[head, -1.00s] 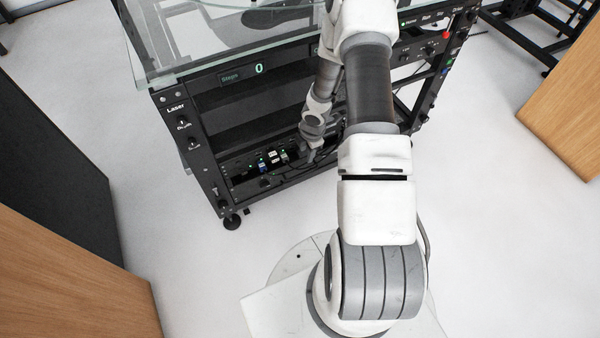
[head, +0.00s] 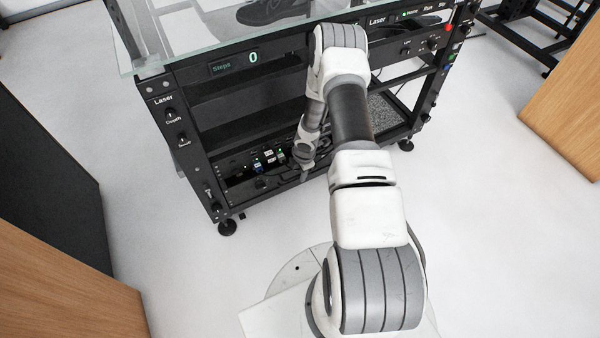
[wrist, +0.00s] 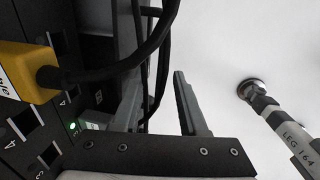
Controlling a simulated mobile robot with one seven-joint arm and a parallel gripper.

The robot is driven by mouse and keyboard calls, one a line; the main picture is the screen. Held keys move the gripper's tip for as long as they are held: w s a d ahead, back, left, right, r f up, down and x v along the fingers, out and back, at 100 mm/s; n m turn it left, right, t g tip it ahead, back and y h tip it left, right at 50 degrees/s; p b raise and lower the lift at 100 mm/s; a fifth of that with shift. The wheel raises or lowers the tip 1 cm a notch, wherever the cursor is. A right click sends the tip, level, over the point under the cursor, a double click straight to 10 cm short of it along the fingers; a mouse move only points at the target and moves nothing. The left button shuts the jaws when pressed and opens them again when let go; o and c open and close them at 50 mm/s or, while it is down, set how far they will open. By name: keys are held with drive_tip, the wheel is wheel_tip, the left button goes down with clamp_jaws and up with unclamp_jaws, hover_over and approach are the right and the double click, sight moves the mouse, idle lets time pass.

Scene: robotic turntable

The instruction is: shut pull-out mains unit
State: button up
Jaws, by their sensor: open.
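The mains unit (head: 238,178) sits low in the black rack, with small sockets, plugs and green lights. How far it is pulled out is hard to tell. The wrist view shows a dark numbered socket panel (wrist: 28,128) at the left, with a yellow plug (wrist: 24,72), a green light and black cables. My gripper (wrist: 157,90) is open; its right finger stands clear against the pale floor, while the left side is crowded by the panel and cables. In the head view my gripper (head: 305,173) is small and dark at the unit's right part; contact cannot be told.
The rack (head: 172,125) carries a glass top and a step display reading 0. Its levelling foot (head: 227,227) shows at the front left; a leg labelled 164 (wrist: 290,130) is at the right in the wrist view. Wooden panels (head: 70,270) stand at the sides. Floor is clear between.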

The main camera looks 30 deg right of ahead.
clamp_jaws()
idle(1.4)
